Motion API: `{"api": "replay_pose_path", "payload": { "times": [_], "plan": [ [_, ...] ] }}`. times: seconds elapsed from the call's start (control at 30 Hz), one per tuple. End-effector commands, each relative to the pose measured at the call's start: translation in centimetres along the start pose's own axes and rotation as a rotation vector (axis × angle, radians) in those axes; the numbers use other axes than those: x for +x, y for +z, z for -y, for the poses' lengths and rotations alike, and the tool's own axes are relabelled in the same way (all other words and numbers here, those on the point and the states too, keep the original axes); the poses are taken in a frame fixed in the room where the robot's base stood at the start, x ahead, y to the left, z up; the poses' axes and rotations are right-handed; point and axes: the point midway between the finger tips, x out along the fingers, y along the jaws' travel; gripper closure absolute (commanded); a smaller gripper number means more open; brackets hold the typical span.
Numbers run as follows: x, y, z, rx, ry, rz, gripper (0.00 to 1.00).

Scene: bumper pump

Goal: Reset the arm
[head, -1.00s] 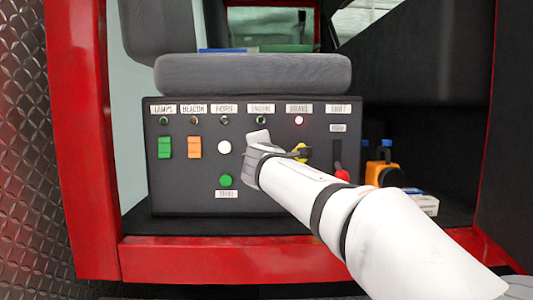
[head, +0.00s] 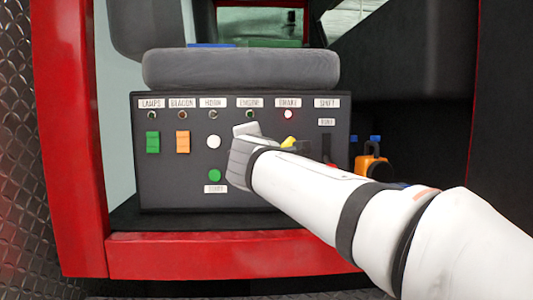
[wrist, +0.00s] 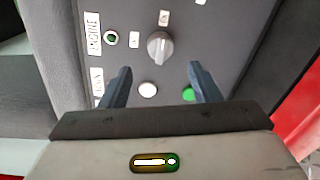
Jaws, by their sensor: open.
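In the head view my gripper (head: 240,158) is in front of the middle of the dark control panel (head: 165,195) and hides the engine knob. In the wrist view my gripper (wrist: 160,70) has its two dark fingers apart with nothing between the tips. The grey engine knob (wrist: 158,48) is just beyond the fingertips, and I see no contact. The white horn button (wrist: 148,90) and the green start button (wrist: 189,94) also show there. My white arm reaches in from the lower right and covers part of the panel's right side.
A green switch (head: 152,142) and an orange switch (head: 182,141) are at the panel's left. A grey seat cushion (head: 240,69) overhangs the panel. The red frame (head: 215,256) borders the opening. An orange object (head: 371,166) stands at right.

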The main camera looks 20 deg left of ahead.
Motion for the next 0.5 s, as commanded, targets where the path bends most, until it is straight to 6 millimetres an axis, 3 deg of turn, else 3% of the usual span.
{"api": "replay_pose_path", "payload": {
  "times": [0.17,0.27,0.37,0.5],
  "plan": [
    [0.0,0.1,0.0,0.001,-0.001,0.001,0.43],
    [0.0,1.4,0.7,0.028,-0.025,0.020,0.43],
    [-0.4,4.9,3.0,0.109,-0.096,0.078,0.43],
    [-2.8,12.4,9.0,0.316,-0.259,0.225,0.43]
  ]
}}
